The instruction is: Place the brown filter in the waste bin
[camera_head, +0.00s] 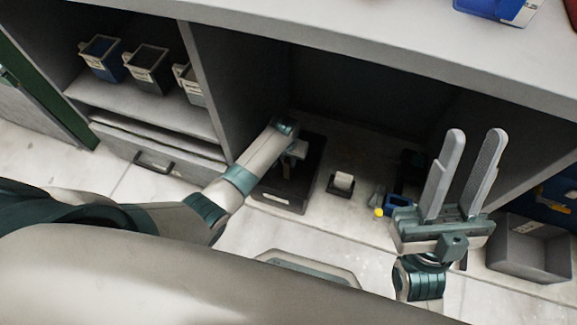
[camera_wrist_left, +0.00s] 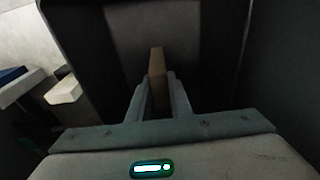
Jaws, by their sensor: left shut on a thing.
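The brown filter (camera_wrist_left: 157,68) is a thin upright piece held between the two fingers of my left gripper (camera_wrist_left: 158,100) in the left wrist view. In the head view my left gripper (camera_head: 296,152) is over a dark, open rectangular container (camera_head: 307,180) on the floor with a small pale label, and the filter cannot be made out there. The container's dark walls (camera_wrist_left: 105,60) surround the filter in the wrist view; whether it touches the bottom I cannot tell. My right gripper (camera_head: 466,165) points upward, open and empty.
A small black holder with a white block (camera_head: 343,182) stands right of the container. Blue and yellow items (camera_head: 382,205) lie near my right gripper. A grey open bin (camera_head: 530,248) stands at the right. Cabinet walls and an overhead counter (camera_head: 380,45) enclose the space.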

